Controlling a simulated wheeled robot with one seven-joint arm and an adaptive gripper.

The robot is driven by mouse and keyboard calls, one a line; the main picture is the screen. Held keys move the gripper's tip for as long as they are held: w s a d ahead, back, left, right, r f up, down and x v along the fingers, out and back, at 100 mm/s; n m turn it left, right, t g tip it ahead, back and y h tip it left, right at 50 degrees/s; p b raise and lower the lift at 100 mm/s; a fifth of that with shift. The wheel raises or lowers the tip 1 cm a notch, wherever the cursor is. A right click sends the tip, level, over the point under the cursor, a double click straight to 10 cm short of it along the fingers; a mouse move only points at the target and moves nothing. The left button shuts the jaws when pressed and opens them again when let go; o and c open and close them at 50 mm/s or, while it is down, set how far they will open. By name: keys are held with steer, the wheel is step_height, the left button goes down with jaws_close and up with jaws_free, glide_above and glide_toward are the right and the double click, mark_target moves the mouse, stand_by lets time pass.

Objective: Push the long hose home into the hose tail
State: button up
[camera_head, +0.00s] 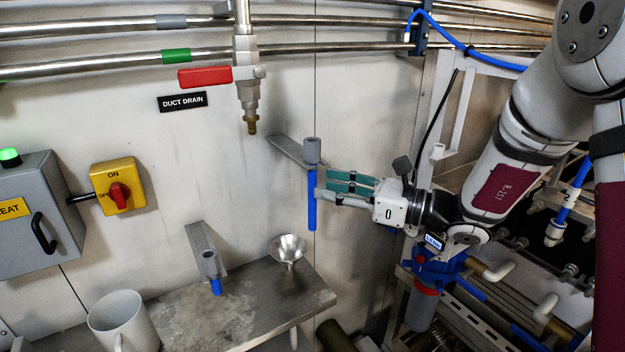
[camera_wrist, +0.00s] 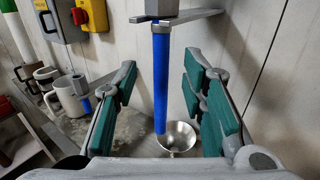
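The long hose (camera_head: 312,205) is a blue tube with a grey collar on top. It hangs upright in a grey wall bracket (camera_head: 288,150), and in the wrist view the hose (camera_wrist: 161,80) runs down the middle of the picture. My gripper (camera_head: 323,187) is close to the hose on its right. In the wrist view my gripper (camera_wrist: 162,90) is open, its green-padded fingers apart on either side of the hose, not visibly touching it. The hose tail (camera_head: 252,127) is a brass fitting pointing down under the drain valve, up and left of the hose.
A shorter blue hose (camera_head: 215,287) hangs in a second bracket (camera_head: 203,246). A metal funnel (camera_head: 288,249) and a mug (camera_head: 118,318) stand on the steel shelf (camera_head: 300,297) below. The valve's red lever (camera_head: 205,77) sticks out left.

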mark_target(313, 180)
steer(key=shift+p+x, duration=0.4)
steer(key=shift+x, duration=1.9)
steer(key=shift+w+r, duration=0.1)
steer(key=shift+r, duration=0.05)
jaws_close()
steer(key=shift+r, duration=0.1)
steer(key=s+d+b, duration=0.1)
steer(key=s+d, duration=0.9)
steer(key=s, duration=0.5)
steer(key=shift+r, duration=0.2)
steer(key=shift+d, duration=0.1)
